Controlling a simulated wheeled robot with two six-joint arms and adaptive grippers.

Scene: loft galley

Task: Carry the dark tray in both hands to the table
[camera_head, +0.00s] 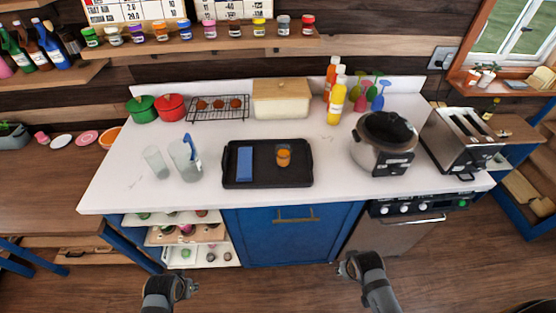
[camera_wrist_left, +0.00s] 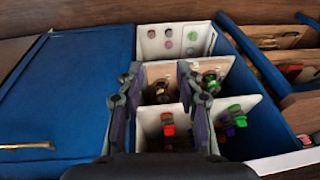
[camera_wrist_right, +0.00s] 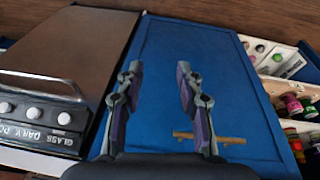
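The dark tray (camera_head: 267,178) lies flat on the white counter near its front edge in the head view. My left gripper (camera_head: 190,287) is below and in front of the counter, left of the tray, and is open and empty in the left wrist view (camera_wrist_left: 158,80). My right gripper (camera_head: 345,266) is also below and in front of the counter, right of the tray. It is open and empty in the right wrist view (camera_wrist_right: 158,80). Neither gripper touches the tray.
A rice cooker (camera_head: 382,148) and toaster (camera_head: 462,140) stand right. A wire rack (camera_head: 218,115) and bread box (camera_head: 281,104) are behind. A brown wooden surface (camera_head: 50,190) is at the left. Open shelves and a cabinet are below.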

